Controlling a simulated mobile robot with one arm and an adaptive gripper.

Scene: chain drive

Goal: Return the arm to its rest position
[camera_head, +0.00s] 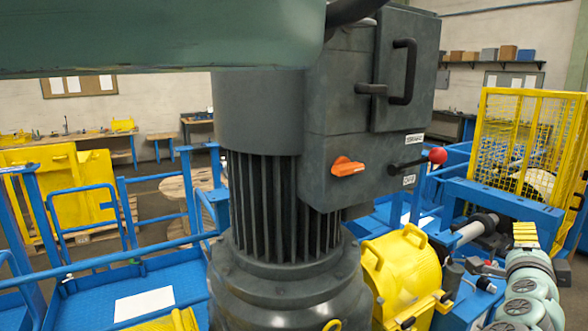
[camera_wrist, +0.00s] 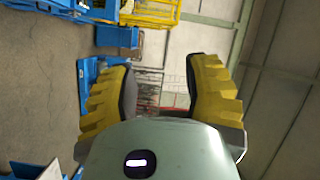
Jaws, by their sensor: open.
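My gripper (camera_wrist: 163,78) shows in the wrist view with its two ribbed yellow fingers wide apart and nothing between them. Beyond the fingers are hall wall, floor and some blue and yellow equipment, all turned sideways. In the head view, pale green jointed parts of my arm (camera_head: 527,290) rise at the lower right edge. A ribbed yellow piece (camera_head: 525,234) at their top looks like my gripper's fingers; their opening cannot be made out there. The arm's full pose is not visible.
A large dark motor (camera_head: 270,205) with a grey control box (camera_head: 345,125), an orange switch (camera_head: 347,166) and a red-knobbed lever (camera_head: 437,156) fills the middle. A yellow drum-shaped cover (camera_head: 402,272) and blue frames stand beside it. A yellow mesh guard (camera_head: 520,135) is behind my arm.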

